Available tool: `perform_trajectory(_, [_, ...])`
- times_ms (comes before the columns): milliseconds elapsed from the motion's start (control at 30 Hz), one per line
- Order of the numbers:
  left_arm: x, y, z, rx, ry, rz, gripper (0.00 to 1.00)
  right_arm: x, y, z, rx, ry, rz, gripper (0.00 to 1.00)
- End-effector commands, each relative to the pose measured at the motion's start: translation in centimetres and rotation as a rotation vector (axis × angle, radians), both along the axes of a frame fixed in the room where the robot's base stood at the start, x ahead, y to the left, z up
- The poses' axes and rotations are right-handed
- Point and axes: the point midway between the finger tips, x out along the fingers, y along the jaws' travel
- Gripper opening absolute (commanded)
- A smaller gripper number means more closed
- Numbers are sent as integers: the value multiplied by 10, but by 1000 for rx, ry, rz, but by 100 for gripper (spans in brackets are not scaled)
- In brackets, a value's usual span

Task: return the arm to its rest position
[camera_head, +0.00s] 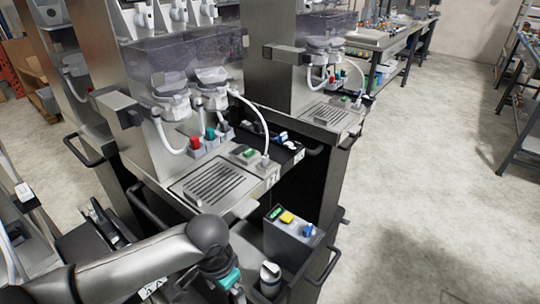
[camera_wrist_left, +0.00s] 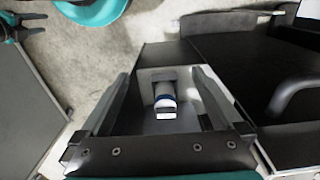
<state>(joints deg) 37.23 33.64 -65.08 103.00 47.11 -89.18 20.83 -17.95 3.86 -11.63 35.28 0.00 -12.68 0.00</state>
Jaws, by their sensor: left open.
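My left arm comes in from the left in the head view, ending in a dark and teal wrist; its left gripper (camera_wrist_left: 163,85) shows in the left wrist view with its two fingers spread apart. Between and beyond the fingers is a small white and dark cylinder (camera_wrist_left: 165,96) in a light, square-walled recess. I see no contact between it and the fingers.
A dispenser (camera_head: 150,110) with a slotted drip tray (camera_head: 212,184) stands just beyond my wrist. A grey box (camera_head: 290,240) with green, yellow and blue parts is close to the right. Black rails (camera_head: 330,265) edge the cart. Open floor (camera_head: 420,210) lies to the right.

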Motion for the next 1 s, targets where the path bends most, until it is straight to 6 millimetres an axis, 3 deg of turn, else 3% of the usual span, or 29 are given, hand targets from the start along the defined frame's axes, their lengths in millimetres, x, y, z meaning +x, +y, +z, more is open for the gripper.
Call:
perform_trajectory(167, [22,-10,-42,-98,-56,112,100,3,-1,-1,-1,-4,2,50])
perform_trajectory(300, [34,-6,-83,-152,-107,206,100,23,-16,0,-20,-35,3,50])
perform_trajectory(467, [23,17,-153,-175,-163,332,100,26,-19,0,-24,-39,2,50])
perform_trajectory(567, [-8,40,-204,-157,-184,399,100,21,-18,0,-23,-32,1,50])
perform_trajectory(700, [-86,70,-270,-104,-177,454,100,12,-13,-1,-16,-19,0,50])
perform_trajectory(833, [-172,87,-310,-57,-143,470,100,7,-6,-2,-8,-11,-2,50])
perform_trajectory(1000, [-262,93,-333,-23,-96,466,100,7,-3,-2,-4,-11,0,50])
